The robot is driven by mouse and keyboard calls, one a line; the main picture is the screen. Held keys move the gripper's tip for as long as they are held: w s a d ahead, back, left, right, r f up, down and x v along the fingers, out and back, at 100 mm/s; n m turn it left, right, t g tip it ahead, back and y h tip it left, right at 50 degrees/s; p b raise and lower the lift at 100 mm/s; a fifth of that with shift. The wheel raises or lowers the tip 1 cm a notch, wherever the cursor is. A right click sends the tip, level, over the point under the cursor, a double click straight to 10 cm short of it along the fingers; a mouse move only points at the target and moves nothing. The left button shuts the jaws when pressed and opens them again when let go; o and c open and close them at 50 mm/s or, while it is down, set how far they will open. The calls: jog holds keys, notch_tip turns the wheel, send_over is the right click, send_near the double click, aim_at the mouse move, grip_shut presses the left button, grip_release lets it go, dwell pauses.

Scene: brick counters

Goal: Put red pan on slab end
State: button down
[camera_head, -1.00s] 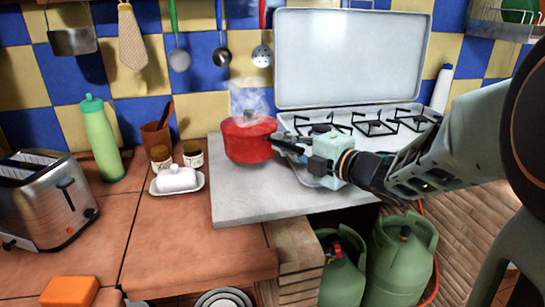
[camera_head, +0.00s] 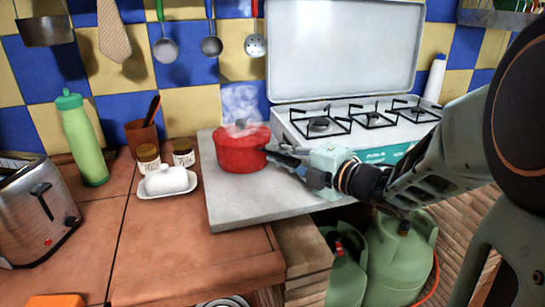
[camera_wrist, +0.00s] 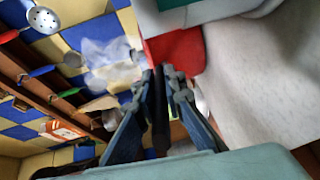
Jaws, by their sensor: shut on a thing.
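The red pan (camera_head: 242,150) is upright with its lid on, over the back left part of the pale stone slab (camera_head: 262,205), left of the stove. Whether its base touches the slab I cannot tell for sure. Steam shows above it. My gripper (camera_head: 274,154) reaches in from the right and is shut on the pan's dark handle. In the wrist view, the gripper's fingers (camera_wrist: 163,85) close around the dark handle, with part of the red pan (camera_wrist: 173,52) beyond them.
The stove (camera_head: 350,125) with black grates stands right of the pan. Two jars (camera_head: 182,153), a white butter dish (camera_head: 167,182) and a utensil pot (camera_head: 141,134) stand left of the slab. The slab's front is bare. Gas bottles (camera_head: 398,255) stand below.

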dwell(0.3)
jog(key=shift+f, duration=0.1)
jog(key=c, duration=2)
grip_release()
jog(key=shift+s, duration=0.1)
jog(key=shift+s+d, duration=0.1)
jog(key=shift+d, duration=0.05)
jog(key=p+v, duration=0.2)
jog(key=v, duration=0.9)
jog(key=shift+s+d, duration=0.2)
jog(key=shift+s, duration=0.05)
jog(key=shift+w+r, duration=0.1)
jog(key=shift+r, duration=0.1)
